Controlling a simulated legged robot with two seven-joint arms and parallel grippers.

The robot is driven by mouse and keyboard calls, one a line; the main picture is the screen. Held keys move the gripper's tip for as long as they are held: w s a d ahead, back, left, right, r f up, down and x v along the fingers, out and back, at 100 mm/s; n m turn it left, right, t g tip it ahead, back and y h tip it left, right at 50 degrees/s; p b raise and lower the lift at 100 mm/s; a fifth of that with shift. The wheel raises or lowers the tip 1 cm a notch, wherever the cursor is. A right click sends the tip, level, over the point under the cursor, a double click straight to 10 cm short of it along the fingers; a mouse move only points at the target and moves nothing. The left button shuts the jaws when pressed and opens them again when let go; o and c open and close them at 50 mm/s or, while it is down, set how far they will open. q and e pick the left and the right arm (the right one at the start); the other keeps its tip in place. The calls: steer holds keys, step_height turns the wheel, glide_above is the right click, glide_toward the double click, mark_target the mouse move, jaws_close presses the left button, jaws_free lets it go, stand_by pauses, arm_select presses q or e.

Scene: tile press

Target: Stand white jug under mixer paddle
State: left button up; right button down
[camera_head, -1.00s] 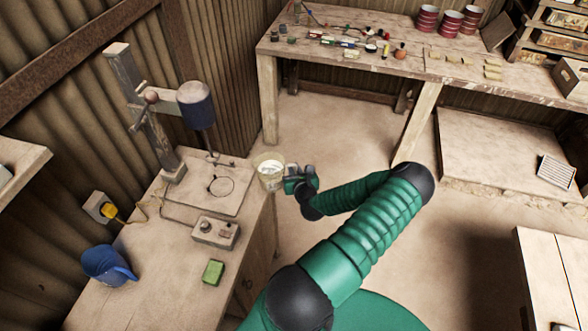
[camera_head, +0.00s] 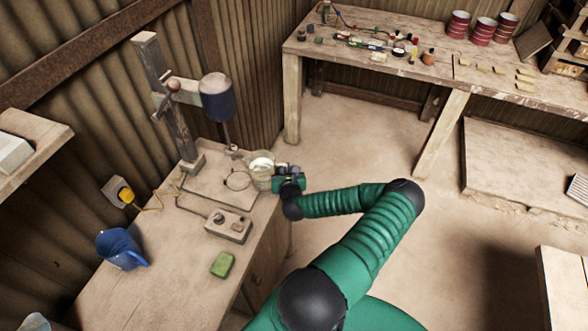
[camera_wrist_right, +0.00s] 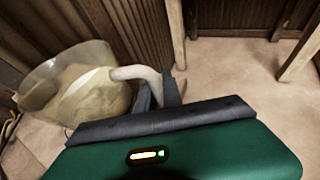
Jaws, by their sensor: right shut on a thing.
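The whitish see-through jug (camera_head: 262,165) holds a pale mass and appears upright at the right edge of the mixer's base board. My right gripper (camera_head: 284,175) is shut on its handle, on the jug's right side. The right wrist view shows the jug (camera_wrist_right: 50,75) at left, its pale handle (camera_wrist_right: 140,73) running into the jaws (camera_wrist_right: 160,93). The mixer has a dark blue motor (camera_head: 217,100) on a wooden post, with a thin shaft (camera_head: 226,133) and paddle just left of the jug. A ring mark (camera_head: 237,180) lies on the board (camera_head: 205,192) below. My left gripper is out of view.
A control box (camera_head: 228,226), green sponge (camera_head: 222,264) and blue jug (camera_head: 121,249) stand on the bench. A cluttered workbench (camera_head: 400,72) stands behind; the floor between is clear.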

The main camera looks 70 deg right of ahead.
mark_target(259, 168)
steer(key=w, duration=0.3)
steer(key=w+a, duration=0.1)
steer(key=w, duration=0.6)
steer(key=shift+a+f, duration=0.15)
steer(key=shift+a, duration=0.05)
steer(key=shift+f+b, duration=0.35)
steer(key=shift+b, duration=0.05)
steer(key=shift+s, duration=0.1)
steer(key=shift+s+a+f, duration=0.15)
steer(key=shift+a+f, duration=0.05)
steer(key=shift+f, duration=0.05)
steer(key=c, duration=1.4)
jaws_free()
steer(key=shift+d, duration=0.1)
